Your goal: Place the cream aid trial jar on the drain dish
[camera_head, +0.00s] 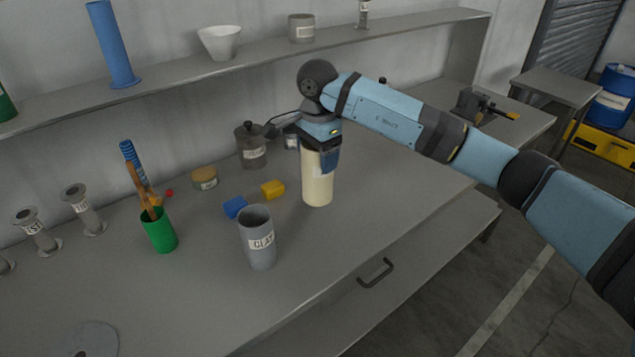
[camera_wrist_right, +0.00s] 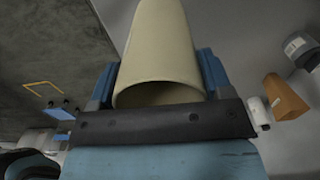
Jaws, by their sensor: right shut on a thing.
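The cream jar (camera_head: 317,182) is a tall, plain cylinder, upright over the right part of the grey bench. My right gripper (camera_head: 320,152) is shut on its upper part from above. I cannot tell whether its base touches the bench. In the right wrist view the cream jar (camera_wrist_right: 160,45) is between the two blue fingers of the right gripper (camera_wrist_right: 160,82), its open rim towards the camera. A flat grey round plate (camera_head: 90,341), perhaps the drain dish, lies at the bottom left, partly cut off by the frame edge. My left gripper is not in view.
A grey labelled jar (camera_head: 258,240) stands left of and nearer than the cream jar. Blue (camera_head: 235,206) and yellow (camera_head: 272,189) blocks lie behind it. A green cup (camera_head: 159,231) with tools stands further left. The bench front between grey jar and plate is clear.

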